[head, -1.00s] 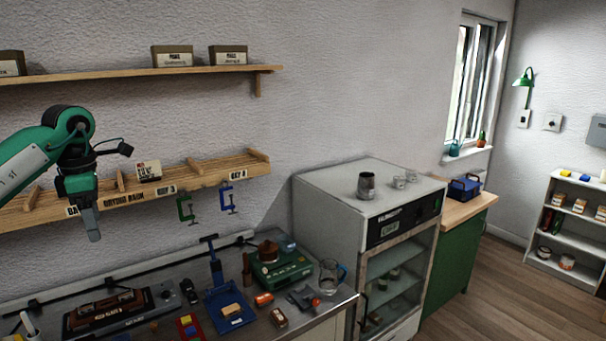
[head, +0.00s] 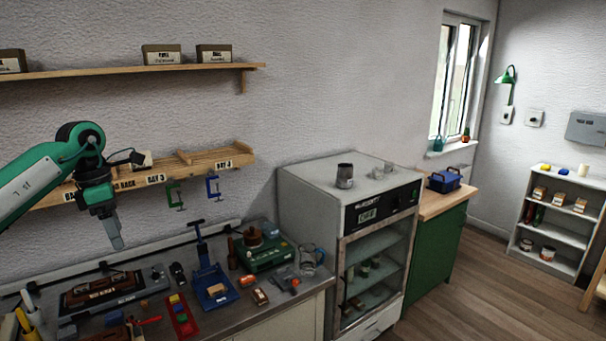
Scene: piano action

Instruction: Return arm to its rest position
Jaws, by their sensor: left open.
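My left arm comes in from the left in the head view, green and dark grey. Its left gripper (head: 115,234) hangs down, fingers pointing to the bench, in front of the wooden drying rack (head: 215,165). It looks empty and is apart from the bench top. A small cream block (head: 142,160) sits on the rack, partly behind my arm. My right gripper is not in the picture.
The bench below holds a blue press (head: 213,285), a green device (head: 262,250), a glass jug (head: 308,260) and a red tray (head: 181,316). A white cabinet (head: 335,180) stands to the right. Open floor (head: 460,290) lies beyond it.

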